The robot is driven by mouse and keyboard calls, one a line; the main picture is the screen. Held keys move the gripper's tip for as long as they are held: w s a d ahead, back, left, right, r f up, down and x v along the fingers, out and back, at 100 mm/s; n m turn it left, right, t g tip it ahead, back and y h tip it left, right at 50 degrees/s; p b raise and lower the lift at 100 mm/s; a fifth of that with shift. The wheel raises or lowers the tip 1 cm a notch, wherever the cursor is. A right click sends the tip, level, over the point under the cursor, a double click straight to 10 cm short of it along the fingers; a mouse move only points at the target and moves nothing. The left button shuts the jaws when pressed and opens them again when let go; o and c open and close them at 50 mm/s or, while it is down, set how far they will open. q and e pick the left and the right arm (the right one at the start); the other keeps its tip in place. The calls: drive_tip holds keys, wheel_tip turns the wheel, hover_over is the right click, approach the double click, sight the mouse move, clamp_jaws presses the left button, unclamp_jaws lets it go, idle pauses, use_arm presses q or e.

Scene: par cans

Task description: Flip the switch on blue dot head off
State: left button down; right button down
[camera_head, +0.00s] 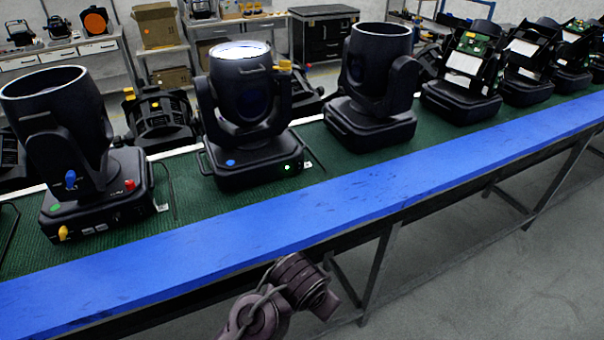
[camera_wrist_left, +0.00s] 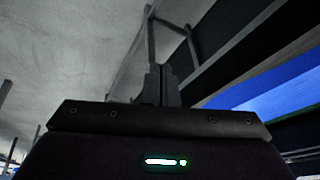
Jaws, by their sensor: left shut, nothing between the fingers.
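The blue dot head (camera_head: 252,100) stands upright on the green bench top, left of the picture's middle in the head view. A blue dot (camera_head: 231,162) marks its base. The switch itself is too small to make out. My left gripper (camera_wrist_left: 161,84) shows in the left wrist view, with its dark fingers together and empty, below or beside the bench, away from the head. My right gripper is in neither view.
A green dot head (camera_head: 75,150) with coloured knobs stands at left. Another dark head (camera_head: 370,85) stands to the right, then several opened heads with circuit boards. A blue bench edge (camera_head: 330,207) runs along the front. The grey floor (camera_head: 500,270) before it is clear.

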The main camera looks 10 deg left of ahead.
use_arm(q)
drive_tip(key=w+d+m+t+y, duration=0.1)
drive_tip(key=w+d+m, duration=0.2)
drive_tip(key=w+d, duration=0.2)
drive_tip(key=w+a+r+t+y, duration=0.1)
drive_tip(key=w+a+r+y, duration=0.1)
drive_tip(key=w, duration=0.3)
drive_tip(key=w+a+r+m+t+y, duration=0.1)
drive_tip(key=w+a+r+t+y, duration=0.1)
drive_tip(key=w, duration=0.4)
drive_tip(key=w+a+r+t+y, duration=0.2)
drive_tip(key=w+r+y, duration=0.2)
drive_tip(key=w, duration=0.2)
drive_tip(key=shift+a+r+m, duration=0.15)
drive_tip(key=shift+r+m, duration=0.15)
